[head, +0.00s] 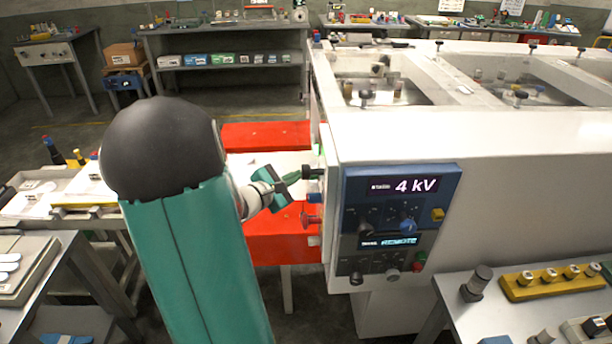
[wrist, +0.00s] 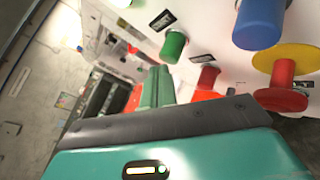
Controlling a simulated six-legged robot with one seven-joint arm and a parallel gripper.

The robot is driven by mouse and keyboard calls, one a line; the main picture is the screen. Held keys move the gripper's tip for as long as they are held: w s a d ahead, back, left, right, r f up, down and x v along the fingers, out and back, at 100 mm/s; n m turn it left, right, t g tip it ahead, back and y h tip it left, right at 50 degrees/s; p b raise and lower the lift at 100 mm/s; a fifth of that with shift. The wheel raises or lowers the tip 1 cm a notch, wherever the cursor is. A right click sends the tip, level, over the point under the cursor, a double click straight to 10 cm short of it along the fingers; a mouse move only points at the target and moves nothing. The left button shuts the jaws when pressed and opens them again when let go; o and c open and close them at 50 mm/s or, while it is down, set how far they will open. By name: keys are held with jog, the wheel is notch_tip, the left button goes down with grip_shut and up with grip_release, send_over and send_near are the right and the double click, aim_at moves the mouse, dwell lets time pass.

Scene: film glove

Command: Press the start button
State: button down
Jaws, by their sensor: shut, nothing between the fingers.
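The start button is a green round push button (wrist: 175,46) on the white panel in the wrist view, with a dark label (wrist: 163,20) beside it that appears to read START. My gripper (wrist: 158,76) is shut and empty, its green fingers pointing towards the panel, just left of and below the green button in the picture. I see no clear contact between them. In the head view my gripper (head: 299,174) is close to the left end face of the white cabinet (head: 334,140). That face is seen edge-on there, so the gap is hard to judge.
A red button (wrist: 207,78), a blue knob (wrist: 260,22) and a red mushroom button (wrist: 281,92) on a yellow disc are nearby. The cabinet's blue control panel (head: 352,186) shows 4 kV. Benches stand on both sides.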

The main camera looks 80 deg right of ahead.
jog(key=shift+s+d, duration=0.1)
jog(key=shift+s, duration=0.35)
dwell(0.4)
dwell(0.3)
jog(key=shift+w+a, duration=0.2)
jog(key=shift+w, duration=0.65)
jog(key=shift+w+a, duration=0.2)
jog(key=shift+w, duration=0.6)
jog(key=shift+w+a, duration=0.15)
jog(key=shift+w, duration=0.7)
jog(key=shift+w+a, duration=0.2)
jog(key=shift+w, duration=0.6)
